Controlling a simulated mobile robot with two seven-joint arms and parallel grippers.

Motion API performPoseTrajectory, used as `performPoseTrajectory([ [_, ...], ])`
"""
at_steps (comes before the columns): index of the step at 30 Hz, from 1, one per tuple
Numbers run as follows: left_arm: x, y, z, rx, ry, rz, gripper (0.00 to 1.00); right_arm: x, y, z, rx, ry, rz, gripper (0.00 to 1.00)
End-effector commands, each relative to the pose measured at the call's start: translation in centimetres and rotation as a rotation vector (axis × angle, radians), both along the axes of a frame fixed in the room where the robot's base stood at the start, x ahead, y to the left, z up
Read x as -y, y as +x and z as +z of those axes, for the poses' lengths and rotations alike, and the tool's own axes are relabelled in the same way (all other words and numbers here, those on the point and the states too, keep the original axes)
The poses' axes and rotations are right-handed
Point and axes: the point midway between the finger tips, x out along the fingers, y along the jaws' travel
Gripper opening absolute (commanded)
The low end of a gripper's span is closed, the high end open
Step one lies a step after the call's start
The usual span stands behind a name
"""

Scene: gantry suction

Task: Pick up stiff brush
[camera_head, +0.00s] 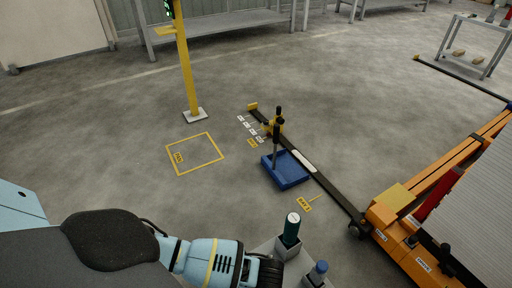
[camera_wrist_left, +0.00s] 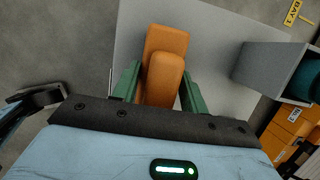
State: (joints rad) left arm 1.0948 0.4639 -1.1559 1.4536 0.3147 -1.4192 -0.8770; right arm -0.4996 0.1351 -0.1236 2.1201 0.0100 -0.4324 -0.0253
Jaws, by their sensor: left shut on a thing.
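In the left wrist view, my left gripper (camera_wrist_left: 158,88) has its green fingers on either side of an orange-brown block-shaped thing with a raised, rounded part, which I take to be the stiff brush (camera_wrist_left: 166,40). The gripper is shut on it. No bristles show. A pale grey surface (camera_wrist_left: 215,30) lies beneath it; I cannot tell whether the brush touches it. In the head view, my left arm reaches in at the bottom, and its fingers and the brush are out of sight.
A grey holder (camera_wrist_left: 262,68) stands right of the brush. In the head view, a green bottle (camera_head: 290,231) and a blue-capped thing (camera_head: 319,268) stand nearby. A blue tray (camera_head: 291,176) lies on the floor beyond. An orange gantry (camera_head: 400,200) stands at right.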

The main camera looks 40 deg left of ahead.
Motion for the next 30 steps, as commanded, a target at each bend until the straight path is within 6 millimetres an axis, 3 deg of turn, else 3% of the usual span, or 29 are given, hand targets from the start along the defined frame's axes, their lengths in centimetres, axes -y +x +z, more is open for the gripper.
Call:
performPoseTrajectory([
  [11,0.1,0.0,0.5,0.001,-0.001,0.0,0.2,0.0,-0.4,0.3,-0.006,0.0,0.001,0.0],
  [20,0.0,0.1,4.1,0.004,-0.001,0.001,0.2,0.0,-0.4,2.5,0.004,-0.001,0.001,0.0],
  [30,-0.5,-8.1,4.6,-0.002,-0.001,-0.002,0.2,0.0,0.4,5.4,0.035,-0.001,0.001,0.0],
])
